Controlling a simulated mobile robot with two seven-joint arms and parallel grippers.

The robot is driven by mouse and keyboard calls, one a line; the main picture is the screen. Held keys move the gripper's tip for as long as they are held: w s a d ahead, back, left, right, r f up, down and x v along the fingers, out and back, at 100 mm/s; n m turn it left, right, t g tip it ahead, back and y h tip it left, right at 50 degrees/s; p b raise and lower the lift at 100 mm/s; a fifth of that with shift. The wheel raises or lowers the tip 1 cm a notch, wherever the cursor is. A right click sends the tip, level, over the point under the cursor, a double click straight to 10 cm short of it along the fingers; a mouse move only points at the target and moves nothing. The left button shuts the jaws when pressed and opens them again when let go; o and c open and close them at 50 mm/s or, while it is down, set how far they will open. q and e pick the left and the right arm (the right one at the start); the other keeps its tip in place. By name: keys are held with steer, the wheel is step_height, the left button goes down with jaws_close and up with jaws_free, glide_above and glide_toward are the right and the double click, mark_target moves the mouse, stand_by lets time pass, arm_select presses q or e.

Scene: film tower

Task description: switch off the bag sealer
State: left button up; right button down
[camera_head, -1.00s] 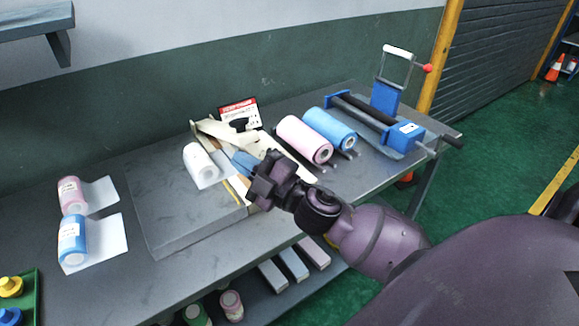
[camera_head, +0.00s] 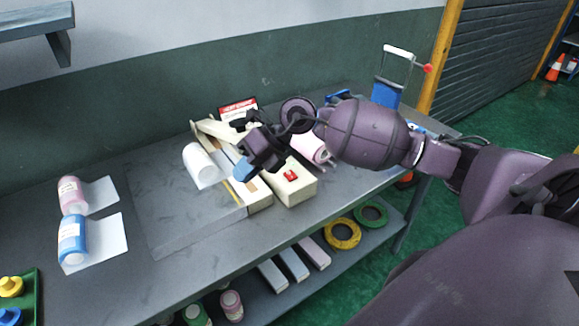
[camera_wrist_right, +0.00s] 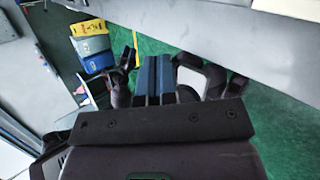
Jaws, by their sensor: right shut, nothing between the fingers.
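The bag sealer is a cream machine on the bench, and its front body (camera_head: 300,190) shows in the head view. A red switch (camera_head: 291,176) sits on its top face; its on or off position is too small to tell. The sealer's long cream arm and rear are partly hidden by my right arm. My right gripper (camera_head: 243,168) has blue fingertips and is shut and empty, just left of the sealer's body and apart from the switch. The closed blue fingers also show in the right wrist view (camera_wrist_right: 153,80). My left gripper is not in view.
A white roll (camera_head: 200,165) lies left of the sealer. A pink roll (camera_head: 313,148) lies behind my right arm. A blue-framed device (camera_head: 385,94) stands at the far right. The bench's grey mat (camera_head: 175,220) is mostly clear.

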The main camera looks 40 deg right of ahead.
steer(key=w+d+r+h, duration=0.1)
steer(key=w+d+h, duration=0.1)
steer(key=d+h, duration=0.5)
step_height(320, 180, up, 3)
steer(key=m+g+h, duration=0.1)
steer(key=h, duration=0.1)
glide_above(289, 173)
steer(key=s, duration=0.2)
steer(key=shift+s+f, duration=0.15)
steer(key=shift+s, duration=0.05)
steer(key=f, duration=0.4)
steer(key=w+f, duration=0.1)
steer(key=f, duration=0.3)
steer(key=w+f, duration=0.1)
steer(key=f, duration=0.3)
steer(key=shift+f, duration=0.35)
steer(key=shift+w+f, duration=0.1)
steer(key=shift+f, duration=0.5)
